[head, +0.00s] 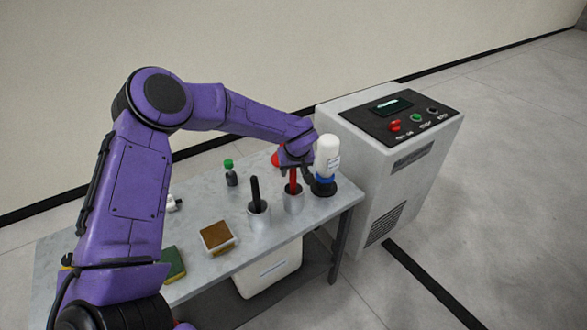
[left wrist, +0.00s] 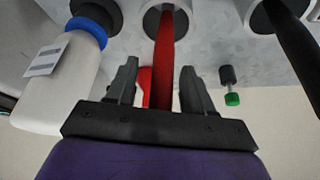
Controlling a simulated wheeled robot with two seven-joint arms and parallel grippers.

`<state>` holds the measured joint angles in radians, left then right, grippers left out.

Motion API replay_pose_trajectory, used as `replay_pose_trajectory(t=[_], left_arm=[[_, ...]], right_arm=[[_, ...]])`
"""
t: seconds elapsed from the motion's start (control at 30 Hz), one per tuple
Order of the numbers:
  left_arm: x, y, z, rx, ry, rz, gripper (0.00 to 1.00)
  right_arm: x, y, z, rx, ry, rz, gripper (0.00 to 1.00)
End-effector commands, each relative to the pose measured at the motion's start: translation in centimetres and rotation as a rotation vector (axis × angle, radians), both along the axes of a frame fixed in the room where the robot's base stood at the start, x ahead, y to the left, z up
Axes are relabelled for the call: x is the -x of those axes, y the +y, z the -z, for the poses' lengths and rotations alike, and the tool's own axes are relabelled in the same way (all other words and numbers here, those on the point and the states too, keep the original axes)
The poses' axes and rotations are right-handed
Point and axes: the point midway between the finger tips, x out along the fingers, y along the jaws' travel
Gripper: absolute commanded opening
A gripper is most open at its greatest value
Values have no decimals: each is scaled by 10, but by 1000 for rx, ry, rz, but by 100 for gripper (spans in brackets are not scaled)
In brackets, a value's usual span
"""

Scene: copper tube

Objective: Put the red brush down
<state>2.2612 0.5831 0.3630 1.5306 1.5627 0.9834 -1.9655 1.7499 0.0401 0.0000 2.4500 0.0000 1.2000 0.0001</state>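The red brush (head: 293,182) stands handle-up in a metal cup (head: 293,203) near the right end of the table. It also shows in the left wrist view (left wrist: 166,62), running from the cup's mouth (left wrist: 168,20) to between my fingers. My left gripper (head: 297,168) is around the top of the handle. In the left wrist view its fingers (left wrist: 160,88) are spread, with a visible gap on the left side of the handle, so it is open. The bristle end is hidden inside the cup. My right gripper is in neither view.
A second cup (head: 259,219) holds a black-handled brush (head: 255,192). A white bottle (head: 327,158) with a blue collar stands close right of my gripper. A red object (head: 275,158) is partly hidden behind.

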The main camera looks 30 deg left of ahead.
Motion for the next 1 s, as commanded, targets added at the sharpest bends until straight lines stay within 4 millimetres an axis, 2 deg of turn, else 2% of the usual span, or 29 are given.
replay_pose_trajectory(t=[0.27, 0.37, 0.6, 0.7, 0.83, 1.0], left_arm=[[0, 0, -5, 0, -2, -1, 52], [4, -5, -21, 1, -4, 1, 52], [21, -22, -79, 1, -5, 1, 52], [27, -28, -97, 0, -4, 0, 52], [32, -32, -111, 0, -2, 2, 52], [33, -33, -114, -1, 1, 1, 52]], right_arm=[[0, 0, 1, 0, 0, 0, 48], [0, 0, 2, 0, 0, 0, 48], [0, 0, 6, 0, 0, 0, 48], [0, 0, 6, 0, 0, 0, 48], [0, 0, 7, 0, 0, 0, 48], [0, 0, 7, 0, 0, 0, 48]])
